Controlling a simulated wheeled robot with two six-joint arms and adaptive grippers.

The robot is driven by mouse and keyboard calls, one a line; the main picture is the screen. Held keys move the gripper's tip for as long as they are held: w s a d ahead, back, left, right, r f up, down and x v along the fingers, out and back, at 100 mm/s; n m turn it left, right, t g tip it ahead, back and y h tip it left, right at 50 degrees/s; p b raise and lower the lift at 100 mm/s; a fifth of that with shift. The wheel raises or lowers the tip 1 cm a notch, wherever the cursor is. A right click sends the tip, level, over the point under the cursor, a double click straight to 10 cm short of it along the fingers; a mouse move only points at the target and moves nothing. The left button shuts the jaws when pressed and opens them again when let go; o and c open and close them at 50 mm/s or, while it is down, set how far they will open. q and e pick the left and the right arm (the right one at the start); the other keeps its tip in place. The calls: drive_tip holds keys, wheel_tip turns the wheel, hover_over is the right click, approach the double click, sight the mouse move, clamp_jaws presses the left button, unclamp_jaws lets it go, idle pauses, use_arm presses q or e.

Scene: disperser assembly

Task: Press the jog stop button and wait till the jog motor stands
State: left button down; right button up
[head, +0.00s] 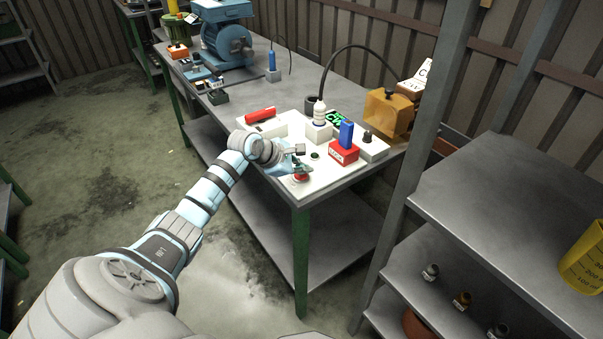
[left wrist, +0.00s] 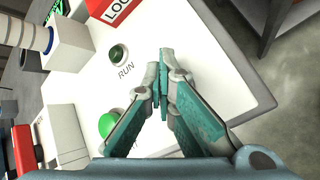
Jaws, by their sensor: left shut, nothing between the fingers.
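My left gripper (head: 301,172) is over the front part of a white panel (head: 278,160) on the bench. In the left wrist view its teal fingers (left wrist: 162,82) are closed together with nothing between them. A red button (head: 300,179) shows right at the fingertips in the head view; I cannot tell whether they touch it. It is not seen in the left wrist view, where the fingers cover part of the panel. A dark green button labelled RUN (left wrist: 119,54) and a bright green round button or lamp (left wrist: 108,124) are beside the fingers. Motor motion cannot be judged.
A red lock box (head: 344,152) with a blue top stands behind the panel's buttons. A white bottle (head: 319,112), a red-handled block (head: 261,116) and an orange machine (head: 388,112) stand nearby. A blue motor (head: 228,43) is at the bench's far end. A grey shelf (head: 500,190) is at right.

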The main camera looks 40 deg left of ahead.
sight(303, 176)
use_arm(q)
drive_tip(key=shift+f, duration=0.1)
idle(0.3)
drive_tip(key=shift+r+p, duration=0.85)
drive_tip(key=shift+r, duration=0.4)
wheel_tip(303, 176, up, 5)
drive_tip(key=p, duration=0.3)
drive_tip(key=shift+p, duration=0.3)
drive_tip(key=shift+w, duration=0.1)
